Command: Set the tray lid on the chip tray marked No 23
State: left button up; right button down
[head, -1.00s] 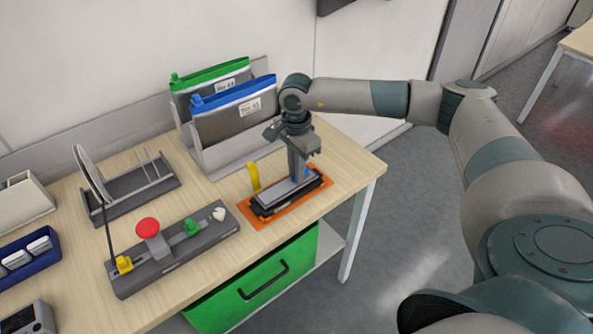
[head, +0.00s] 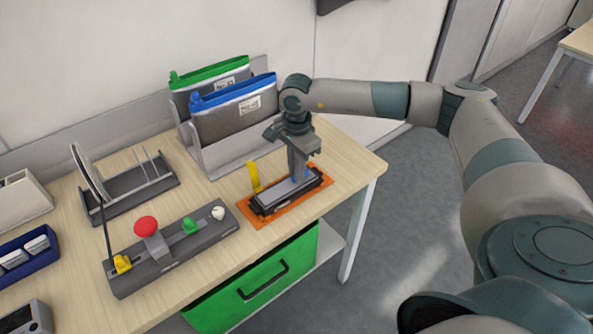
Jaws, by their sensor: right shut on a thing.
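The tray lid (head: 277,193) is a grey, flat, long plate. My right gripper (head: 300,178) points down and is shut on it. The lid is at the top of a black chip tray (head: 262,210), roughly in line with it; I cannot tell whether it is fully seated. The tray lies on an orange mat (head: 256,222) near the table's right end. No number can be read on the tray. My left gripper is not in view.
A yellow upright tab (head: 253,177) stands at the mat's left edge. A control box (head: 170,255) with a red knob is to the left. Behind are a rack with pouches (head: 235,110) and a slotted stand (head: 135,190). A green drawer (head: 262,282) is below.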

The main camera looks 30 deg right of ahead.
jog(key=shift+f, duration=0.15)
jog(key=c, duration=1.7)
grip_release()
jog(key=shift+r+p, duration=1.3)
jog(key=shift+r, duration=1.75)
jog(key=shift+s+f, duration=0.1)
